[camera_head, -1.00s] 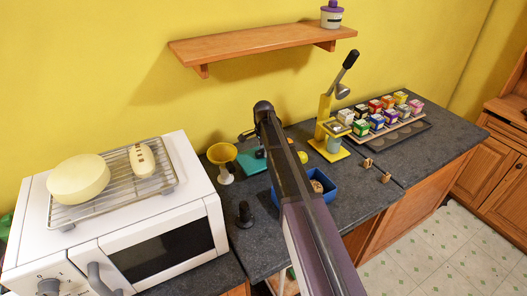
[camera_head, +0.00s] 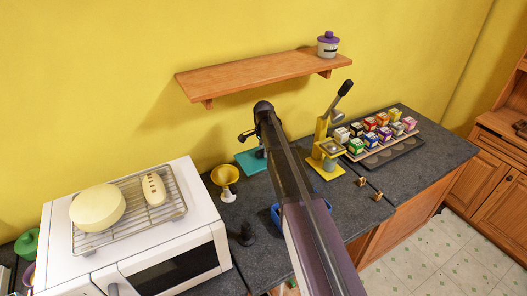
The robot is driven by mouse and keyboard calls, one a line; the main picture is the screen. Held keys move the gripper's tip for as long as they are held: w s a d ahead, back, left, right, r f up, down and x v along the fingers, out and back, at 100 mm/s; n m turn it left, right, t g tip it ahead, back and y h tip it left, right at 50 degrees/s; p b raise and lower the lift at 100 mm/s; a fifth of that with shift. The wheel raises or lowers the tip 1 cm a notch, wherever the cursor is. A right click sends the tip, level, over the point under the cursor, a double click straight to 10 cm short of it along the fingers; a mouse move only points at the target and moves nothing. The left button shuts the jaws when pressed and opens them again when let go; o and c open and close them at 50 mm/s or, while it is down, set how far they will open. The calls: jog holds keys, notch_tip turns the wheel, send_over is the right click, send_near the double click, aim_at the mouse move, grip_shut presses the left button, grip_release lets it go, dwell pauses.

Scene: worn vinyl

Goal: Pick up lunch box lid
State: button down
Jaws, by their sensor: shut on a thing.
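A flat teal panel (camera_head: 249,163), which I take to be the lunch box lid, shows just left of my arm above the back of the counter. My gripper (camera_head: 260,153) is mostly hidden behind my arm; a dark part of it meets the lid's right side, and it is shut on the lid. The exact grip and the gap between lid and counter cannot be made out. A blue open box (camera_head: 275,214) is on the counter, largely covered by my arm.
A yellow funnel-like cup (camera_head: 226,175) and a small black object (camera_head: 246,235) stand left of my arm. A white oven (camera_head: 140,240) with a rack is further left. A yellow press (camera_head: 326,155) and several small boxes stand right. A wooden shelf (camera_head: 250,76) hangs above.

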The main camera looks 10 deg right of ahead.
jog(key=shift+r+p, duration=0.8)
jog(key=shift+r, duration=0.3)
jog(key=shift+s, duration=0.1)
